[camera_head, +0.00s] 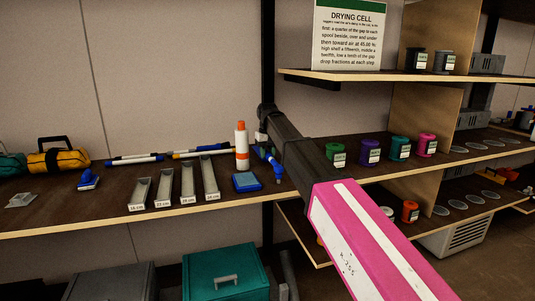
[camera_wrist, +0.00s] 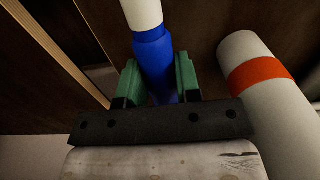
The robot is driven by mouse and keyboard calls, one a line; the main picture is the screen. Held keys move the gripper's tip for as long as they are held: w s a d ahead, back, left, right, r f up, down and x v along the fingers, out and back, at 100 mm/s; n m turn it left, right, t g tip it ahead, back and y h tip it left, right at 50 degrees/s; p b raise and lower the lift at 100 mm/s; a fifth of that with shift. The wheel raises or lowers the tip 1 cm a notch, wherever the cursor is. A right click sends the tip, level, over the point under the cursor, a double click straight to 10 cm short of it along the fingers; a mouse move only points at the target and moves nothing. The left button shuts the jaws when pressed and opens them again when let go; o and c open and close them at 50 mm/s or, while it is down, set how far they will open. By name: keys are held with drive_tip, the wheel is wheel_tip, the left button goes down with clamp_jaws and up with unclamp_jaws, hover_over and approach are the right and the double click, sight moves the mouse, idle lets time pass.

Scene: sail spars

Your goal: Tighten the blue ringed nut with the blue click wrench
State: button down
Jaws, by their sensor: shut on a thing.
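My gripper (camera_wrist: 158,82) is shut on a blue cylinder (camera_wrist: 155,62) with a white upper section, its green pads on either side. I cannot tell whether this is the click wrench or another part. In the head view, my gripper is down at the shelf beside the orange-banded bottle, with slanted blue parts (camera_head: 276,171) showing by it. A blue tool (camera_head: 88,180) lies at the shelf's left. White spars with blue ends (camera_head: 135,160) lie along the back; another, blue and yellow (camera_head: 200,152), lies beside them. I cannot make out a ringed nut.
A blue box (camera_head: 246,182) and several labelled trays (camera_head: 188,188) fill the front. Coloured spools (camera_head: 370,152) stand on the right shelf, past a dark post (camera_head: 267,60).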

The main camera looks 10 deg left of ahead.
drive_tip(key=shift+f, duration=0.8)
drive_tip(key=shift+w+d+m, duration=0.45)
drive_tip(key=shift+d+m, duration=0.35)
drive_tip(key=shift+s+a+n, duration=0.4)
drive_tip(key=shift+a+n, duration=0.3)
drive_tip(key=shift+a, duration=0.05)
drive_tip(key=c, duration=1.5)
unclamp_jaws()
clamp_jaws()
drive_tip(key=shift+r, duration=0.75)
